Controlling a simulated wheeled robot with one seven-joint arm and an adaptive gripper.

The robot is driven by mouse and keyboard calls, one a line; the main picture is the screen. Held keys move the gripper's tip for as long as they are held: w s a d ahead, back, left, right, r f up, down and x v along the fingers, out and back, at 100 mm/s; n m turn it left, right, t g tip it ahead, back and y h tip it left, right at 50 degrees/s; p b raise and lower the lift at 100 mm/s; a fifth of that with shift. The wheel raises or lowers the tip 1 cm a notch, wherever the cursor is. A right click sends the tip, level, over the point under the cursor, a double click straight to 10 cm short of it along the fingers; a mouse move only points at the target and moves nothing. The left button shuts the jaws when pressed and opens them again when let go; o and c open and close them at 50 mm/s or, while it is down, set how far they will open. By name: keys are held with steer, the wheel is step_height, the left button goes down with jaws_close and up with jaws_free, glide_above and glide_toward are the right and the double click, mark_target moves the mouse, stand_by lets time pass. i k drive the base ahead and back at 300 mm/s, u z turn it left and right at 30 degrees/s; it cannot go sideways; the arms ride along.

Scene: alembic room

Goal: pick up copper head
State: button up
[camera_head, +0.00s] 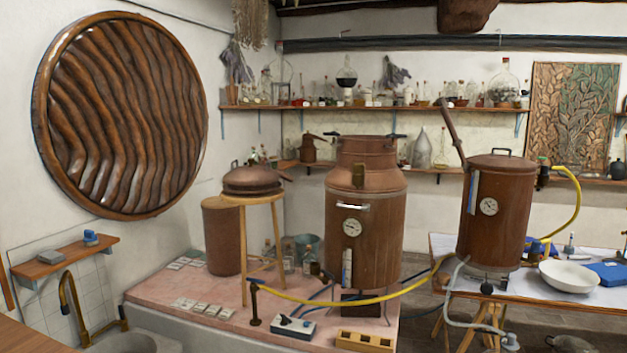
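A copper head (252,180), a rounded, lid-like copper piece with a small handle on top and a short spout pointing right, sits on a wooden stool (262,199). The stool stands on the pink platform, left of a large copper still (362,230) with a round gauge. My gripper is not in view.
A yellow hose (340,301), a small control box (295,327) and a wooden block (365,341) are at the front of the pink platform (160,290). A second copper vessel (492,215) stands right, by a table with a white bowl (568,276).

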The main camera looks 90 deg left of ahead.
mark_target(251, 179)
steer(key=u, duration=3)
steer(key=i, duration=1.4)
